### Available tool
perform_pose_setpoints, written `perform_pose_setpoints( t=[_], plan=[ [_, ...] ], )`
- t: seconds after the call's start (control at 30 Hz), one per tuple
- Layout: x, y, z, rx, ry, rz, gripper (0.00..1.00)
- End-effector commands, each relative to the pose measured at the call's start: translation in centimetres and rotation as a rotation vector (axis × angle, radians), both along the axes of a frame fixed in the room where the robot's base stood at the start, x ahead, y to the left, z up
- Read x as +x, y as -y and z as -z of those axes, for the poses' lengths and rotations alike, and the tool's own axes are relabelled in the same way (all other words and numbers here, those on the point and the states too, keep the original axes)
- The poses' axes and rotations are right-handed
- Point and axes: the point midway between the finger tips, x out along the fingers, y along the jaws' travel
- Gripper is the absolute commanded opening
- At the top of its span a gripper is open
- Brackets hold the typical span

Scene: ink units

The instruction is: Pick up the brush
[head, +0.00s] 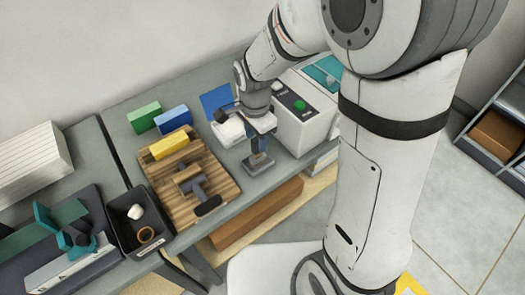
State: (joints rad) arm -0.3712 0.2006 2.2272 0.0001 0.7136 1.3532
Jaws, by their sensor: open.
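A dark T-shaped tool (194,187) with a brown part at its upper end and a black-tipped handle lies on the striped wooden board (222,165). It is the most brush-like thing in view, but I cannot tell for sure that it is the brush. My gripper (259,148) points down over the grey bench, to the right of the board and apart from the tool. It is open. A small grey piece (259,164) shows at its lower end; I cannot tell whether it is a fingertip or a separate thing on the bench.
A yellow block (169,145) lies on the board's back edge. Green (144,117) and blue (173,120) blocks stand behind it. A white machine (306,122) with a green button stands right of my gripper. A black tray (121,210) with small items is at the left.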

Motion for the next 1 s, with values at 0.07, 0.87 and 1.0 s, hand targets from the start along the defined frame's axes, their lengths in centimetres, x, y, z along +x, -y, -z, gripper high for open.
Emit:
perform_pose_setpoints(
  t=[0.07,0.87,1.0],
  plan=[
    [0.2,0.3,1.1,-0.002,-0.005,0.0,0.45],
    [0.4,0.2,3.7,0.0,0.0,-0.004,0.18],
    [0.4,0.2,3.7,0.0,0.0,-0.004,0.07]
  ],
)
